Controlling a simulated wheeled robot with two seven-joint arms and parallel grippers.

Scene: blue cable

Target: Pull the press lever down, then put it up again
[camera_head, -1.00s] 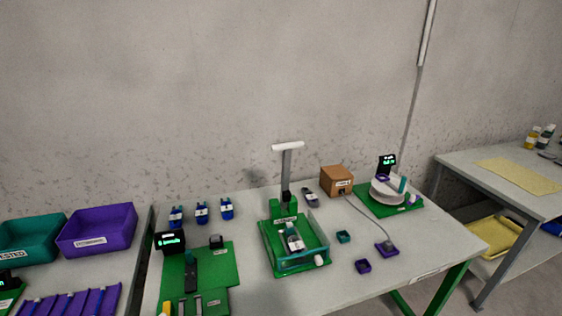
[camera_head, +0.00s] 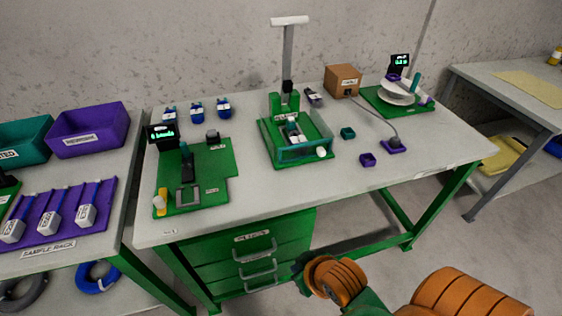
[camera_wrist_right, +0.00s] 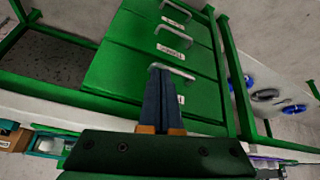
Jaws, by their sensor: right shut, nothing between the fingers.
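The green press (camera_head: 284,105) stands toward the back of the middle table. Its grey lever (camera_head: 288,55) rises upright from it, with a white crossbar handle (camera_head: 289,21) at the top. A device lies in the press bed, behind a clear teal-edged guard (camera_head: 305,150). My right gripper (camera_wrist_right: 159,72) is shut and empty. In the wrist view its fingers show in front of the green drawer cabinet. In the head view my right arm is low at the front, below the table edge and well apart from the lever. My left gripper is not in view.
The green drawer cabinet (camera_head: 255,245) sits under the table front. A green fixture board (camera_head: 215,165) lies left of the press. Small teal (camera_head: 347,133) and purple (camera_head: 367,159) trays, a cardboard box (camera_head: 342,80) and a scale (camera_head: 398,95) stand right. The front tabletop is mostly clear.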

